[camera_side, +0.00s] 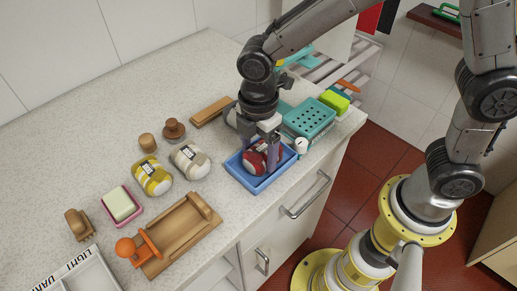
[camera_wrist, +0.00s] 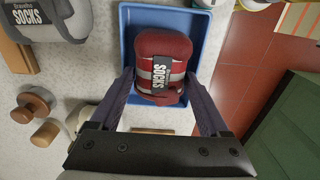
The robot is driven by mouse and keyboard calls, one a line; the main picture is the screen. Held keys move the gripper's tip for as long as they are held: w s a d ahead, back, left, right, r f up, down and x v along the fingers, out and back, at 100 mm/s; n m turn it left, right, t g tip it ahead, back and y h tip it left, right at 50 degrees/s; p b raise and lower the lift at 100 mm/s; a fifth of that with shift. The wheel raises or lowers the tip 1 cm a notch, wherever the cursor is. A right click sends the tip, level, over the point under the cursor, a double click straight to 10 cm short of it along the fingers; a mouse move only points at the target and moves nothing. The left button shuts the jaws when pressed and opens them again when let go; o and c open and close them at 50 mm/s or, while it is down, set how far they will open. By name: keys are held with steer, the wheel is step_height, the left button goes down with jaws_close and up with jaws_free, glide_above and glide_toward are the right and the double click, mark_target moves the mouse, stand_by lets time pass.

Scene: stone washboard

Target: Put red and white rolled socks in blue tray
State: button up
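The red and white rolled socks (camera_wrist: 162,65), with a dark "SOCKS" label, are between the two fingers of my gripper (camera_wrist: 160,78). The fingertips appear to touch both sides of the roll. In the side view, the socks (camera_side: 254,160) are within the outline of the blue tray (camera_side: 262,186), low over or on its floor; the exact contact is hidden. My gripper (camera_side: 258,158) points down into the tray. The tray's blue floor and rim (camera_wrist: 128,48) show around the roll in the wrist view.
Left of the tray are yellow rolled socks (camera_side: 152,177), grey rolled socks (camera_side: 190,160), a soap on a pink dish (camera_side: 121,204) and a wooden holder (camera_side: 182,232). A teal basket (camera_side: 309,118) and a small white item (camera_side: 301,146) stand close on the right. The counter edge is near.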

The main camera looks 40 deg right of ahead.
steer(key=shift+o, duration=1.2)
steer(key=shift+r, duration=0.1)
steer(key=d+r+m+t, duration=0.1)
steer(key=d+r, duration=0.3)
steer(key=r, duration=1.3)
steer(key=s+d+r+m+t, duration=0.2)
steer(key=s+d+r+m, duration=0.15)
steer(key=s+d, duration=0.4)
steer(key=s+d+f+m+t, duration=0.2)
steer(key=s+d+f+m, duration=0.5)
steer(key=m, duration=0.6)
steer(key=shift+s+d+f+t, duration=0.15)
steer(key=shift+s+d+t, duration=0.1)
steer(key=shift+s+t, duration=0.05)
